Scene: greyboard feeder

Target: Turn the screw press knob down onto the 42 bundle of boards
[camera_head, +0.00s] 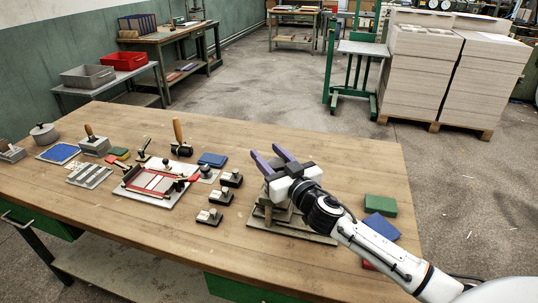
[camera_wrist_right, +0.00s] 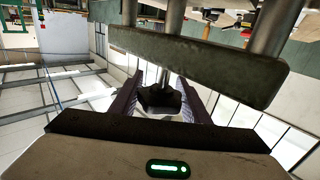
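My right gripper (camera_head: 270,157) reaches over the screw press (camera_head: 293,229) on the table's right half. Its purple fingers stand apart. In the right wrist view, the dark knob (camera_wrist_right: 160,100) lies between the two fingers (camera_wrist_right: 158,92); whether they touch it is unclear. The press's grey crossbar (camera_wrist_right: 205,62) and its posts show beside the knob. In the head view my gripper and wrist cover the knob and most of the press. No bundle marked 42 can be made out, nor the gap between plate and boards. My left gripper is not in view.
Green (camera_head: 380,204) and blue blocks (camera_head: 381,227) lie right of the press, close to my right forearm. Small black-based fixtures (camera_head: 221,194) and a white board with a red frame (camera_head: 155,187) stand to the left. The table's far right corner is clear.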

